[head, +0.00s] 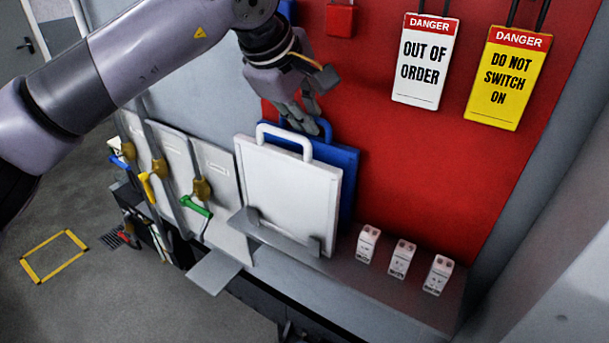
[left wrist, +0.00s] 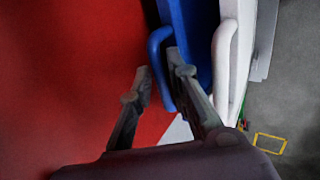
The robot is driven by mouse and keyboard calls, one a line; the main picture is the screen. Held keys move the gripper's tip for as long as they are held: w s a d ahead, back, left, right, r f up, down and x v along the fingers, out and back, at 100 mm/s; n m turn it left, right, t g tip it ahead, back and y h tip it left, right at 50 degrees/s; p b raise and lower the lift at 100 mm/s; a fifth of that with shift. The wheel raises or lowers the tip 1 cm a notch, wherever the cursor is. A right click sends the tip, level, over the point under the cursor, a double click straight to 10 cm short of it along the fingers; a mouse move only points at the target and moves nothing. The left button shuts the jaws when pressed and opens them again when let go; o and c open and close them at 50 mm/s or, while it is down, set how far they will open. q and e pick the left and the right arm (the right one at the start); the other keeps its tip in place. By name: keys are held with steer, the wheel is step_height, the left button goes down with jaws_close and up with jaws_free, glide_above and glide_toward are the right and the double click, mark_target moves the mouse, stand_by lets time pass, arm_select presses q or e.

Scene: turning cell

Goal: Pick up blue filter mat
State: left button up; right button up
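The blue filter mat (head: 349,170) is an upright blue panel with a loop handle on top, standing behind a white panel (head: 285,190). In the left wrist view its blue handle (left wrist: 154,55) and part of its body (left wrist: 188,22) show. My left gripper (head: 308,106) is at the blue handle, pointing down from above. In the left wrist view its fingers (left wrist: 158,72) are apart, one on each side of the handle bar; whether either touches it I cannot tell. The white panel hides most of the mat's front. My right gripper is not in view.
The white panel's handle (left wrist: 224,55) is close beside the blue one. A red board (head: 405,155) stands behind, with white (head: 424,70) and yellow (head: 507,85) danger tags. Three small white blocks (head: 402,259) sit on the shelf at right. Grey panels with coloured handles (head: 209,165) stand at left.

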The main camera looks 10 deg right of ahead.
arm_select(q)
jaws_close()
steer(key=shift+r, duration=0.15)
stand_by(0.5)
